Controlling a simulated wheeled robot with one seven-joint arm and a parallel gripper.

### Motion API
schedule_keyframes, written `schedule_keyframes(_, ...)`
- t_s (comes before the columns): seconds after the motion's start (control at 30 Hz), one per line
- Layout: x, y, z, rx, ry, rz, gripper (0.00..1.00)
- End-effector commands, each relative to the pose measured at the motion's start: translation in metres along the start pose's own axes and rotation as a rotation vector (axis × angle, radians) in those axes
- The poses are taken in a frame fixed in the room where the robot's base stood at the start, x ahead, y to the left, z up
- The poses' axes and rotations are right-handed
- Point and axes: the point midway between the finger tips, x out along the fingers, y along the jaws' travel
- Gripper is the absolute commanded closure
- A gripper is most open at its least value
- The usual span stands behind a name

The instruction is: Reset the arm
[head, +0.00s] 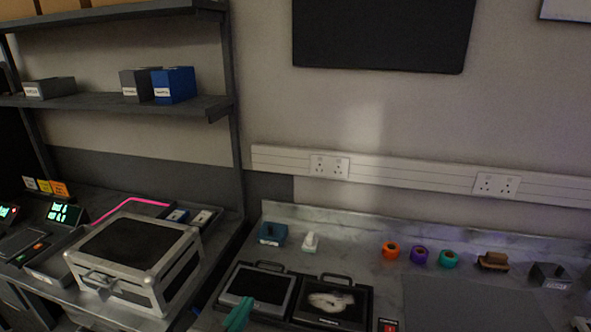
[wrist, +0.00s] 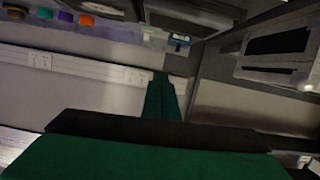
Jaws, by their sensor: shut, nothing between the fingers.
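My gripper (wrist: 161,82) shows in the wrist view as two green fingers pressed together, with nothing between them. The dark and green gripper body fills the bottom of that view. The rest of my arm is out of the head view. The wrist view is tilted and looks past the fingers to the wall and the trunking (wrist: 75,68).
A second black case (head: 333,302) stands right of the first. Orange (head: 391,250), purple (head: 419,255) and teal (head: 448,258) rolls lie along the back of the bench. A silver case (head: 135,258) sits on the left bench below shelves (head: 110,102). The grey mat (head: 470,303) is clear.

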Motion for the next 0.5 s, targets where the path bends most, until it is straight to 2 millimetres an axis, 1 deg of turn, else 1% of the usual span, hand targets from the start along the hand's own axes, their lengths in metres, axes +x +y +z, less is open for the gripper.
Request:
schedule_keyframes(0.03,0.003,0.005,-0.001,-0.016,0.015,0.004,1.0)
schedule_keyframes(0.3,0.016,0.026,-0.007,-0.118,0.122,-0.005,1.0)
schedule_keyframes(0.4,0.021,0.037,-0.005,-0.177,0.169,-0.016,1.0)
schedule_keyframes(0.5,0.025,0.05,0.003,-0.251,0.216,-0.035,1.0)
